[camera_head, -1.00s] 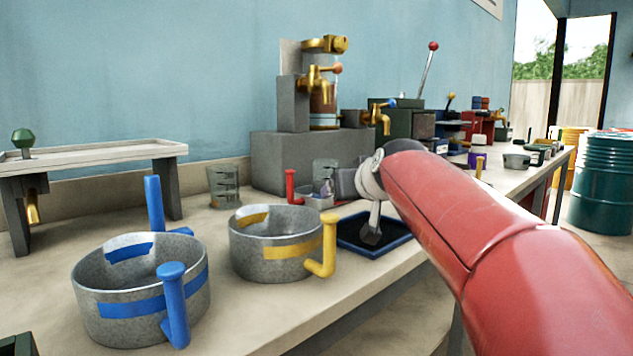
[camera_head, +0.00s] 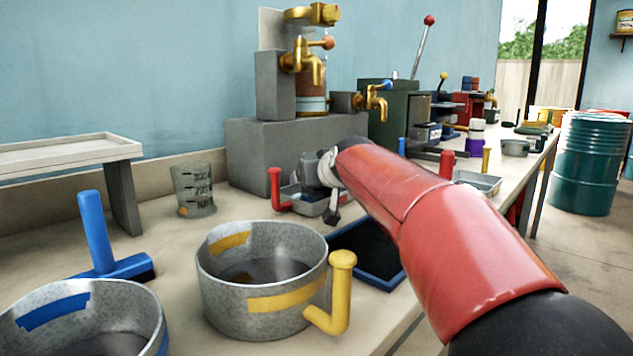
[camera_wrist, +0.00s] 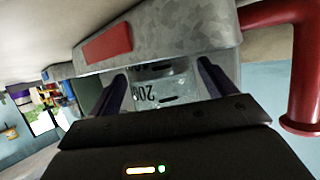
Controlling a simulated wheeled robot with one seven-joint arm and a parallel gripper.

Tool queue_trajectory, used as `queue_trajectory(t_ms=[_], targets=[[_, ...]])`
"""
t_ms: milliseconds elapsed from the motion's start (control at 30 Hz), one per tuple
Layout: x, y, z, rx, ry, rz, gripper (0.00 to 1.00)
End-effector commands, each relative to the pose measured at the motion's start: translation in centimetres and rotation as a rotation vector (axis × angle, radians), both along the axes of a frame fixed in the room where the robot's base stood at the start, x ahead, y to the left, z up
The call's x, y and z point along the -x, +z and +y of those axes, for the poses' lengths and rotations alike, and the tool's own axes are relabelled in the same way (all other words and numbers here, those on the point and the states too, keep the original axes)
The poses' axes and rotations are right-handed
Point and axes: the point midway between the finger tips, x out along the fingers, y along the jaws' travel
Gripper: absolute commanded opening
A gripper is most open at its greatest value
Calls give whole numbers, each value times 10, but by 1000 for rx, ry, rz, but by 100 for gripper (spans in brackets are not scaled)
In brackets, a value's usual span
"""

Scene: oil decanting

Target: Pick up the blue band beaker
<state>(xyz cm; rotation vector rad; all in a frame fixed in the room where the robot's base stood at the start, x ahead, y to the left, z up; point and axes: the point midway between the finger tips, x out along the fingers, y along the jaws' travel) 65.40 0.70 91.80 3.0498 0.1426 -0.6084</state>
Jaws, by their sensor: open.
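A clear beaker with black graduation marks (camera_wrist: 160,95) shows in the wrist view, between the two dark fingers of my gripper (camera_wrist: 162,76). The fingers are apart on either side of it; I cannot tell if they touch it. No blue band shows on the visible part, and the metal tray hides part of it. In the head view my gripper (camera_head: 326,172) is at the red-handled tray, and its fingers are too small to make out. Another clear graduated beaker (camera_head: 194,190) stands left of it on the bench, with no blue band visible.
The grey metal tray with a red band (camera_wrist: 150,40) is close to my fingertips. A yellow-band pan (camera_head: 225,297) and a blue-band pan (camera_head: 25,328) stand in front.

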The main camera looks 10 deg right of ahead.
Motion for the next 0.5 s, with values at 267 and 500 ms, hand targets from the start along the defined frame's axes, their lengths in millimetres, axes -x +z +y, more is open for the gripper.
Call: queue_trajectory(t_ms=[267, 500], targets=[[-11, -4, 1, 0, 0, -2, 83], [-11, -4, 1, 0, 0, -1, 62]])
